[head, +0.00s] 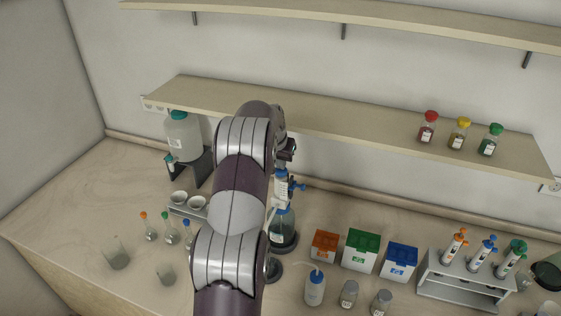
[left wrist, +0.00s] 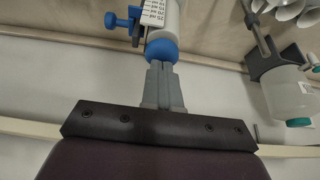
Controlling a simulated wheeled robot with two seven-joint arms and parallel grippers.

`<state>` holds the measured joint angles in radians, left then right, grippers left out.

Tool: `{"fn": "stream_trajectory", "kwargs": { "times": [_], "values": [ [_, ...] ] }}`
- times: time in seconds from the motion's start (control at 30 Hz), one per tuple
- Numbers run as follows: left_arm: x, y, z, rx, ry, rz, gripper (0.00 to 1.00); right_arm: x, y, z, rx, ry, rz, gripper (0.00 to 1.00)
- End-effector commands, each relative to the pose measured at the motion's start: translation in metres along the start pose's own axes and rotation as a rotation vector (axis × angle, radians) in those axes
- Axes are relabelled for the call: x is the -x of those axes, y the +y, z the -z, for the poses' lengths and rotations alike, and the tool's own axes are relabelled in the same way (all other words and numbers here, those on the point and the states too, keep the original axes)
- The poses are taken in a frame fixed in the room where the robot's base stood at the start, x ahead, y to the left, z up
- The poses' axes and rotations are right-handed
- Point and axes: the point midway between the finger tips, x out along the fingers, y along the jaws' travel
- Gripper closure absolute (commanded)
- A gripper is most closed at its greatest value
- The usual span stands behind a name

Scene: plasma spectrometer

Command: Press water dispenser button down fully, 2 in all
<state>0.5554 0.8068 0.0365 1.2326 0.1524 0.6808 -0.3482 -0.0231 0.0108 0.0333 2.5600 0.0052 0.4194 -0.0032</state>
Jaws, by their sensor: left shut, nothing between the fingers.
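The water dispenser is a bottle-top pump with a white scaled barrel and blue fittings (head: 283,187) on a glass bottle (head: 283,225), partly hidden behind my left arm in the head view. In the left wrist view, its blue round top button (left wrist: 162,50) is directly in front of my left gripper (left wrist: 160,68). The grey fingers are shut together with nothing between them. Their tips are at the button and appear to touch it; any small gap cannot be told. In the head view my left gripper (head: 288,149) is mostly hidden by the arm. My right gripper is not in view.
A jug with a green cap (head: 183,137) stands on a dark stand at left. Flasks (head: 168,234) and beakers (head: 117,253) are left of my arm. Orange, green (head: 361,250) and blue boxes, a wash bottle (head: 315,287) and a tube rack (head: 463,280) are right. A shelf (head: 350,127) runs behind.

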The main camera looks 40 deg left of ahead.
Motion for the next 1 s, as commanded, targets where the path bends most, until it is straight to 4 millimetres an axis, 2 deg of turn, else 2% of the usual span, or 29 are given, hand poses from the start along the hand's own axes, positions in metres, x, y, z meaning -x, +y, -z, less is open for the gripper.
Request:
{"fn": "stream_trajectory", "kwargs": {
  "times": [0.2,0.53,1.0],
  "values": [
    [-0.009,0.001,-0.005,0.0,-0.007,-0.002,1.0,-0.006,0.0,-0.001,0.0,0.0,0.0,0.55],
    [-0.007,0.0,-0.004,0.0,-0.006,-0.002,1.0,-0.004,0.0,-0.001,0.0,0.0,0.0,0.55],
    [0.015,0.0,0.005,0.001,-0.004,-0.001,1.0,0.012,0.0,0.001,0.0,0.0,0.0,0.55]
  ]
}}
